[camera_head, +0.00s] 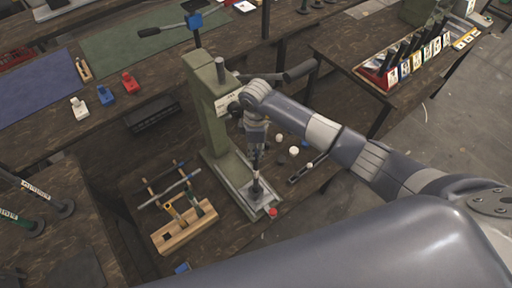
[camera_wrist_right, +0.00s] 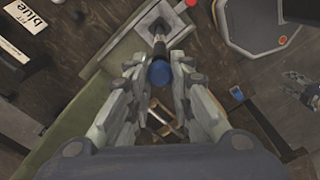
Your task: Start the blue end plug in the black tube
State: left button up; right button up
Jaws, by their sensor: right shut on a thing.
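My right gripper (camera_wrist_right: 160,80) is shut on the blue end plug (camera_wrist_right: 160,72), which shows as a round blue end between the fingertips in the right wrist view. The black tube (camera_wrist_right: 159,42) stands on the press's grey base plate, and its upper end is hidden behind the plug. In the head view, the right gripper (camera_head: 256,145) points down over the black tube (camera_head: 256,186) at the green press (camera_head: 208,110). I cannot tell whether plug and tube touch. My left gripper is not in view.
The press column and lever stand close beside my right arm. A wooden rack (camera_head: 184,228) with tools is left of the press plate. A red piece (camera_head: 273,212) lies by the plate's front corner. Small white pieces (camera_head: 294,150) lie to the right. A card rack (camera_head: 405,65) stands farther right.

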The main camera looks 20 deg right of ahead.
aim_at(256, 151)
jog(key=shift+f+b, duration=0.55)
jog(key=shift+f, duration=0.35)
jog(key=o, duration=0.8)
jog(key=shift+r, duration=0.2)
notch_tip(256, 151, up, 12)
jog(key=shift+f, duration=0.15)
